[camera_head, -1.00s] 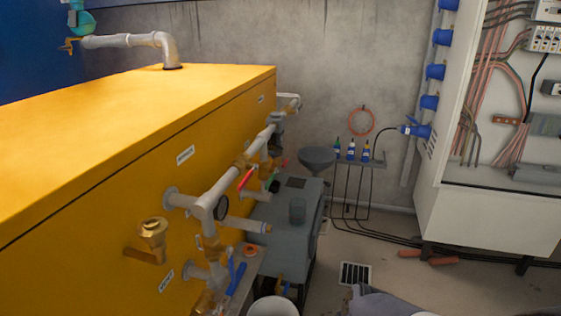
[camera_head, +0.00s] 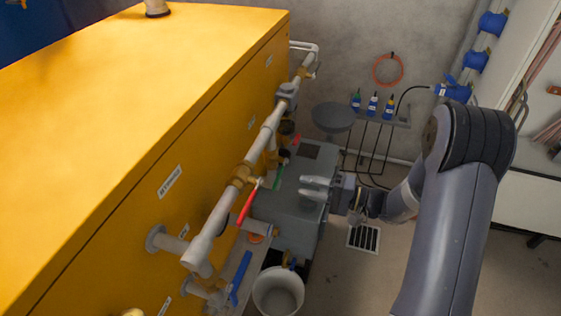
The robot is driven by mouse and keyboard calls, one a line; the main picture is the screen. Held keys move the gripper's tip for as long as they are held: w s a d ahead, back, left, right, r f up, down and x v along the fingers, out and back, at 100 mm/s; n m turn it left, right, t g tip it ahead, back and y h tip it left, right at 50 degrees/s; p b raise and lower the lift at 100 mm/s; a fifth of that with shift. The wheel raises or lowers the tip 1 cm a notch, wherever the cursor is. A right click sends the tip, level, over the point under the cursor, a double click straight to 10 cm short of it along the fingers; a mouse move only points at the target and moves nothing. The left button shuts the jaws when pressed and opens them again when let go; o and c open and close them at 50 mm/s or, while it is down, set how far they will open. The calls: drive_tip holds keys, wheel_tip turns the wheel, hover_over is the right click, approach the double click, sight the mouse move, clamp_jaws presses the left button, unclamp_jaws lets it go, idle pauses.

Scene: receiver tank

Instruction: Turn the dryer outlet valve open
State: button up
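Several lever valves sit on the pipework along the yellow cabinet's side; I cannot tell which one is the dryer outlet valve. A red-handled lever (camera_head: 248,202) hangs below a brass fitting on the grey pipe (camera_head: 222,216). A green lever (camera_head: 278,178) and a smaller red lever (camera_head: 296,139) are farther back. A blue lever (camera_head: 240,276) is low at the front. My gripper (camera_head: 304,188) points left, over the grey machine, right of the red and green levers. Its two fingers are apart and appear empty, touching no lever.
The yellow cabinet (camera_head: 150,90) fills the left. Below the pipes are a grey machine (camera_head: 300,220) and a white bucket (camera_head: 278,291). A bottle rack (camera_head: 400,122) stands at the wall. The floor around the drain grate (camera_head: 363,238) is clear.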

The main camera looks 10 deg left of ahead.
sight(281, 173)
drive_tip(key=a, duration=1)
drive_tip(key=shift+w+a, duration=0.3)
drive_tip(key=shift+a, duration=0.05)
drive_tip(key=shift+c, duration=0.3)
clamp_jaws()
